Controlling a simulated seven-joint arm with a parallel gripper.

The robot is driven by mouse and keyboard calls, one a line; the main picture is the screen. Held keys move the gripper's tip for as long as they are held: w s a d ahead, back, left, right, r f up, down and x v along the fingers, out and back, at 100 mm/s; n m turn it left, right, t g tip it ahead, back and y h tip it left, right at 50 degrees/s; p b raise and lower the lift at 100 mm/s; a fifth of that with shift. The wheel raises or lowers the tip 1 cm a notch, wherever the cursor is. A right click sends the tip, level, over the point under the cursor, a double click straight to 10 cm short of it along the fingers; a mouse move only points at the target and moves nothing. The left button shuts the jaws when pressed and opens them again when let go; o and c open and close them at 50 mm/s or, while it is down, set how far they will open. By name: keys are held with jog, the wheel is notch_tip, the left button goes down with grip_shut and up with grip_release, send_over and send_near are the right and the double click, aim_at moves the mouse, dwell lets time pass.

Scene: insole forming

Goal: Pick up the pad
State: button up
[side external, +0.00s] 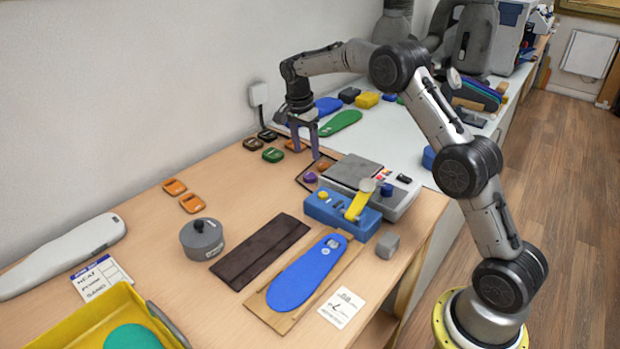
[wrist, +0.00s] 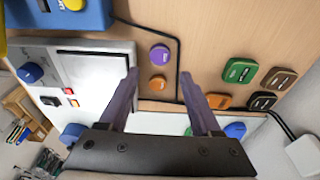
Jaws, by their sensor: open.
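Several small rounded pads lie on the wooden table; I cannot tell which one is the pad meant. A green one (side external: 272,155), dark ones (side external: 252,144) and an orange one (side external: 295,145) sit near the wall, left of my gripper (side external: 304,148). Two more orange pads (side external: 174,187) lie nearer the camera. In the wrist view the green pad (wrist: 240,70), brown pad (wrist: 279,79), black pad (wrist: 262,100) and orange pad (wrist: 218,101) lie right of my gripper (wrist: 160,78). Its fingers point down, apart and empty, over the table beside the grey device (side external: 352,174).
A blue box with a yellow lever (side external: 340,212), a blue insole (side external: 307,270) on a board, a grey lidded pot (side external: 202,238) and a yellow tray (side external: 95,322) stand nearby.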

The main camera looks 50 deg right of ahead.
aim_at(310, 175)
jog(key=f, duration=0.3)
jog(key=d+f, duration=0.1)
jog(key=f, duration=0.4)
jog(key=shift+d+f, duration=0.25)
jog(key=shift+f, duration=0.1)
grip_shut()
jog(key=shift+r, duration=0.1)
